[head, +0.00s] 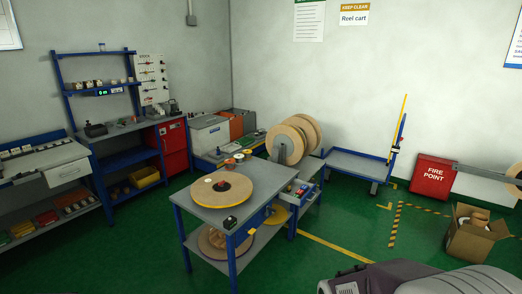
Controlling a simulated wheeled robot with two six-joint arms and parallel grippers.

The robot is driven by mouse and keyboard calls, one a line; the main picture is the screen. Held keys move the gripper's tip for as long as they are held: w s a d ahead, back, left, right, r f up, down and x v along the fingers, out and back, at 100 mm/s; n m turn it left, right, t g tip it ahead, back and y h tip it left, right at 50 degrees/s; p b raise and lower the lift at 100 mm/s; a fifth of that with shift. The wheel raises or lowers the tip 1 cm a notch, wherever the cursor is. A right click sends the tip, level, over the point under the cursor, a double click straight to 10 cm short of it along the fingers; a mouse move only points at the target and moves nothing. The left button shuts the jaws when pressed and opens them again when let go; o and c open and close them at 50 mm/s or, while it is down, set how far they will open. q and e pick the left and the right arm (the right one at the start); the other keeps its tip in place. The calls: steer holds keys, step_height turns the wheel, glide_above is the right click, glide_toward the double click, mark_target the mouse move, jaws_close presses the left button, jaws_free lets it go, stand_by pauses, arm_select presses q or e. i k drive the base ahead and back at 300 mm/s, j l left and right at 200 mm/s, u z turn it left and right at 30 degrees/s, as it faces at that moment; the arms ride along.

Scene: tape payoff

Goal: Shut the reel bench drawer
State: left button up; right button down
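The reel bench (314,200) stands just right of the middle in the head view, behind a grey-topped table. Upright wooden reels (296,136) are mounted at its back. A blue-edged drawer (302,192) appears pulled out at its front, with small items in it. How far out it is cannot be told, as the table partly hides the bench's lower front. Neither of my grippers is in view.
The grey-topped table (206,203) holds a flat wooden reel (221,188) and stands before the bench. A blue trolley (357,167) stands behind, right. A cardboard box (470,241) is at right. A grey shape with a label (347,288) fills the bottom right. Green floor is clear between.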

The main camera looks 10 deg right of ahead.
mark_target(296, 184)
steer(key=i+l+z, duration=0.15)
steer(key=i+z, duration=0.2)
steer(key=i, duration=0.15)
steer(key=i+z, duration=0.35)
steer(key=i, duration=0.15)
steer(key=i+j+z, duration=0.1)
steer(key=i+z, duration=0.2)
steer(key=i, duration=0.2)
steer(key=i+l+u, duration=0.45)
steer(key=i, duration=0.15)
steer(key=i+l+u, duration=0.85)
steer(key=l, duration=0.35)
steer(key=i, duration=0.1)
